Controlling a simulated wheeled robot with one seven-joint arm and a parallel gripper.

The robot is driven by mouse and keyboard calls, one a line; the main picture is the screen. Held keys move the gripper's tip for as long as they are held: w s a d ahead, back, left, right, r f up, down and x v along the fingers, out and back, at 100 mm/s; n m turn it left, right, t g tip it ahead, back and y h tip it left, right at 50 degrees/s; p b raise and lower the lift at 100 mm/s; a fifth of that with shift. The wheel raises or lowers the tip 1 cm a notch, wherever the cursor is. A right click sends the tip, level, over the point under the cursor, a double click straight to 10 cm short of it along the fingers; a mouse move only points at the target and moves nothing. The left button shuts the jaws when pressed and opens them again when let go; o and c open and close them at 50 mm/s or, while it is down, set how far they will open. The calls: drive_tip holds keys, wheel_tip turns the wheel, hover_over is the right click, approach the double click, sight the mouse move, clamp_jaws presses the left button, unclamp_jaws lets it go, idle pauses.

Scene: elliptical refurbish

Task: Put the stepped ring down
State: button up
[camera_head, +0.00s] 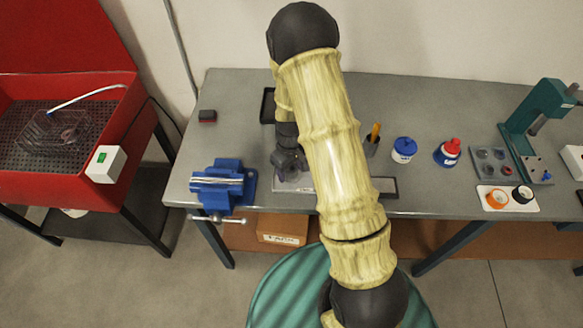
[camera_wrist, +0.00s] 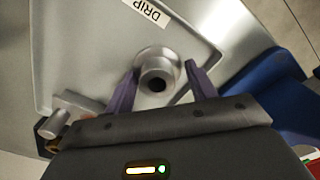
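The stepped ring (camera_wrist: 157,72) is a silver-grey piece with a wide flange, a narrower hub and a dark bore. In the wrist view it stands on a grey metal tray (camera_wrist: 85,45) with a "DRIP" label. My gripper (camera_wrist: 162,68) has one purple finger on each side of the ring. A narrow gap shows on the right; on the left the finger looks very close to the flange, and contact there cannot be told. The fingers look open. In the head view my gripper (camera_head: 292,165) is low over the bench, and the ring cannot be made out.
A blue vise (camera_head: 222,186) stands close left of my gripper. A small metal cylinder (camera_wrist: 56,124) is at the tray's lower left. A dark tray (camera_head: 268,106) lies behind.

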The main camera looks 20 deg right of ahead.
sight(291, 169)
drive_tip(key=shift+s, duration=0.15)
drive_tip(key=shift+r, duration=0.1)
drive_tip(key=shift+r, duration=0.45)
wheel_tip(291, 169, up, 11)
drive_tip(key=b, duration=0.2)
drive_tip(key=shift+d+r, duration=0.1)
drive_tip(key=shift+r, duration=0.05)
idle(0.4)
drive_tip(key=s+d+r+m+t, duration=0.1)
drive_tip(key=s+r+m, duration=0.4)
drive_tip(key=s, duration=0.8)
drive_tip(key=shift+s+r+m+t, duration=0.35)
drive_tip(key=shift+r+t, duration=0.15)
drive_tip(key=shift+t, duration=0.3)
